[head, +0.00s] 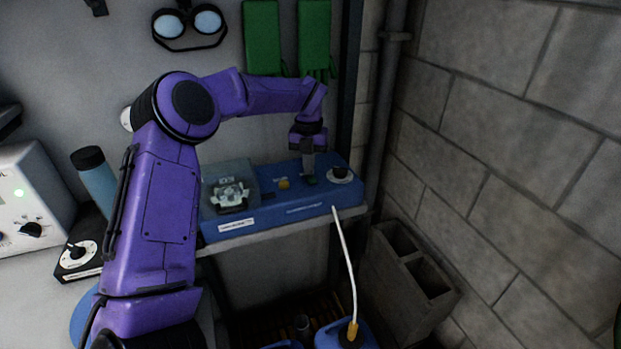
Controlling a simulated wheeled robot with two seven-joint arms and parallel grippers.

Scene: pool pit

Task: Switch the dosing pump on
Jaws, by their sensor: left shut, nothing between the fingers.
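The dosing pump (275,214) is a blue box on a shelf at the middle of the head view. Its left end carries a clear cover over a pale pump head (229,194). On its top are a yellow button or lamp (284,184), a small green part (310,181) and a dark round knob (340,174) on a white dial. My left gripper (308,174) is shut and empty, pointing down at the pump top by the green part. I cannot tell whether it touches. My right gripper is not in view.
A white tube (345,260) runs down to a blue canister (345,335). A hollow concrete block (415,275) stands at right by the block wall. A white instrument (28,200), a blue bottle (95,178) and a small dial box (80,255) are at left. Green gloves (263,38) and goggles (190,25) hang behind.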

